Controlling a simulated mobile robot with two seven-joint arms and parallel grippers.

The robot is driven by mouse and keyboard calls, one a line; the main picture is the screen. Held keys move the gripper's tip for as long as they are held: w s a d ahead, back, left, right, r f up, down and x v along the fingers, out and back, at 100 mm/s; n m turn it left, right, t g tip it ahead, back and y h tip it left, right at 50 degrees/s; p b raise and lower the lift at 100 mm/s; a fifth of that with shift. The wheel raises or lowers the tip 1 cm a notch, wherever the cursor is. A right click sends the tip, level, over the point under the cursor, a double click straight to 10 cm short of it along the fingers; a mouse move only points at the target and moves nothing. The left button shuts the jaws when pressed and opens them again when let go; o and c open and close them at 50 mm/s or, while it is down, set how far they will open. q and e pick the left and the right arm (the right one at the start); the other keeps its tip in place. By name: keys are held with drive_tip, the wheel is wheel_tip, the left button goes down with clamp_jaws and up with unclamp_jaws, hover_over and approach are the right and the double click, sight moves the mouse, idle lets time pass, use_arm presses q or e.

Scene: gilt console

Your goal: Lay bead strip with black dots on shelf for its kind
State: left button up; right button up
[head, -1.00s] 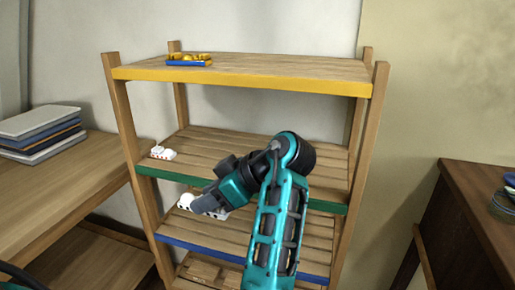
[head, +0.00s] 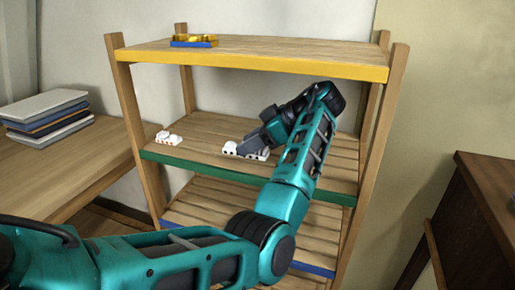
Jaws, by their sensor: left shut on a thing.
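A white bead strip with black dots (head: 231,149) is at the green-edged middle shelf (head: 205,158), near its middle. My left gripper (head: 250,145) is shut on the strip from above and hides part of it. I cannot tell whether the strip touches the boards or hangs just above them. A white piece with reddish dots (head: 168,137) lies on the same shelf at the left. My right gripper is not in view.
The yellow-edged top shelf (head: 290,66) carries a blue and yellow piece (head: 194,41). The blue-edged shelf (head: 200,225) below is partly hidden by my arm. Stacked books (head: 46,118) lie on the left table; a dark cabinet (head: 485,200) stands right.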

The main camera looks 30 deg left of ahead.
use_arm(q)
drive_tip(key=w, duration=0.3)
drive_tip(key=shift+w+a, duration=0.1)
drive_tip(key=shift+a, duration=0.3)
drive_tip(key=shift+w+a+b, duration=0.15)
drive_tip(key=shift+w+b, duration=0.15)
drive_tip(key=shift+w, duration=0.15)
drive_tip(key=shift+f, duration=1.75)
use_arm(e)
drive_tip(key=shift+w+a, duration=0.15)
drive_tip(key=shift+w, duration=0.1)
use_arm(q)
drive_tip(key=shift+f, duration=0.2)
drive_tip(key=o, duration=1.1)
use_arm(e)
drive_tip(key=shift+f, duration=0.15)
